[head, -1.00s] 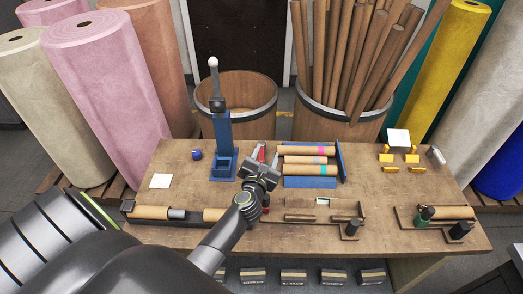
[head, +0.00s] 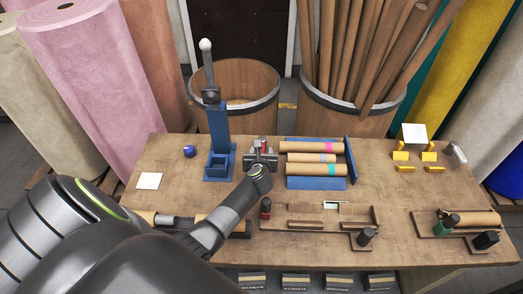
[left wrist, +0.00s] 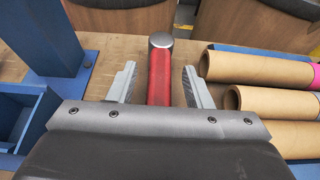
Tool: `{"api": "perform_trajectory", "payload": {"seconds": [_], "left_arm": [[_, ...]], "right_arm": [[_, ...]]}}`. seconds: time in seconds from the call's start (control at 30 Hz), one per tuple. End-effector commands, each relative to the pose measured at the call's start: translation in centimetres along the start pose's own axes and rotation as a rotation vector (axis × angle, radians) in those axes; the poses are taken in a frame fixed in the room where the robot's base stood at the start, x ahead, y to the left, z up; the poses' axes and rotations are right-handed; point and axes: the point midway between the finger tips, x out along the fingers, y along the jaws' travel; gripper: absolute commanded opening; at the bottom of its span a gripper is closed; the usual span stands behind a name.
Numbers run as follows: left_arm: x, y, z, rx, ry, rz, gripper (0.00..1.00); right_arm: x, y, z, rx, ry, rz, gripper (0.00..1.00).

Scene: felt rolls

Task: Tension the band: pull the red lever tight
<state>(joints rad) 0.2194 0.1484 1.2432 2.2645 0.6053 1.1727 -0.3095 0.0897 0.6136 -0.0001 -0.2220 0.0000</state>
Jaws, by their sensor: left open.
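The red lever (left wrist: 160,78) with a grey metal end stands between the two fingers of my left gripper (left wrist: 158,88) in the left wrist view. My left gripper is open, with a gap showing on both sides of the lever. In the head view the gripper (head: 262,153) is over the table between the blue post stand and the rack of rolls. Only a small red part of the lever (head: 263,144) shows there. The lever's base is hidden behind the gripper. I cannot make out the band. My right gripper is not in view.
A blue post stand (head: 219,135) is close on the left of the gripper. A blue rack (head: 352,160) with several cardboard rolls (head: 316,170) is close on the right. A wooden fixture (head: 305,223) lies in front. A white square (head: 149,181) lies at the left on the table.

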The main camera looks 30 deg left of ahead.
Motion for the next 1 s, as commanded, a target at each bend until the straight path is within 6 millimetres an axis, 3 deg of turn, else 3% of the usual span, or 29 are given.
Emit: {"api": "perform_trajectory", "payload": {"seconds": [0.17, 0.57, 0.9, 1.0], "left_arm": [[1.4, 0.0, 0.0, 0.000, 0.000, 0.000, 0.45], [1.9, 0.0, 0.0, 0.000, 0.000, -0.001, 0.45], [1.8, 0.0, 0.0, 0.001, 0.000, -0.001, 0.01], [1.8, 0.0, 0.0, 0.000, 0.000, -0.001, 0.00]], "right_arm": [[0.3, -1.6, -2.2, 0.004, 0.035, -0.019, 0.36], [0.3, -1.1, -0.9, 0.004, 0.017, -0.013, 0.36], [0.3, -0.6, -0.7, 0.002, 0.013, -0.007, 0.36], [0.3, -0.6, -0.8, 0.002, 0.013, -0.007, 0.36]]}}
